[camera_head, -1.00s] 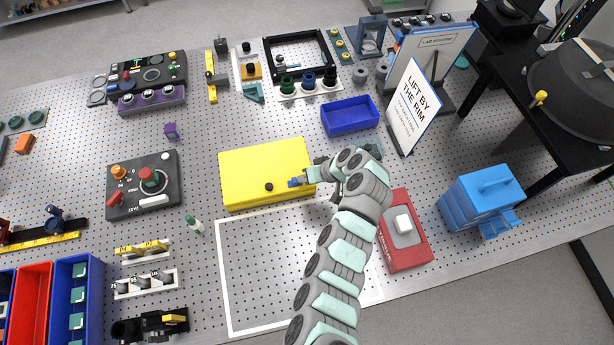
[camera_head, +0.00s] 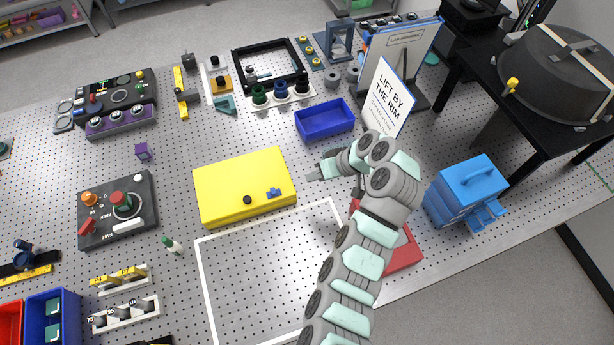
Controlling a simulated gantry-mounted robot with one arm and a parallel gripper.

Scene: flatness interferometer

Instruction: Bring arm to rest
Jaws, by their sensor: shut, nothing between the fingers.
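My arm reaches up from the bottom of the head view and bends left at its top. My gripper (camera_head: 314,174) is shut and empty, held just right of the yellow box (camera_head: 235,183) and apart from it. The yellow box lies flat on the perforated table, with a black knob (camera_head: 247,200) and a small blue piece (camera_head: 273,193) on its top. My arm partly hides the red device (camera_head: 402,255) behind it.
A blue tray (camera_head: 325,121) lies behind my gripper. The "Lift by the rim" sign (camera_head: 386,101) stands behind my arm, and a blue cabinet (camera_head: 465,192) stands to its right. A white-outlined area (camera_head: 255,270) at the front is bare.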

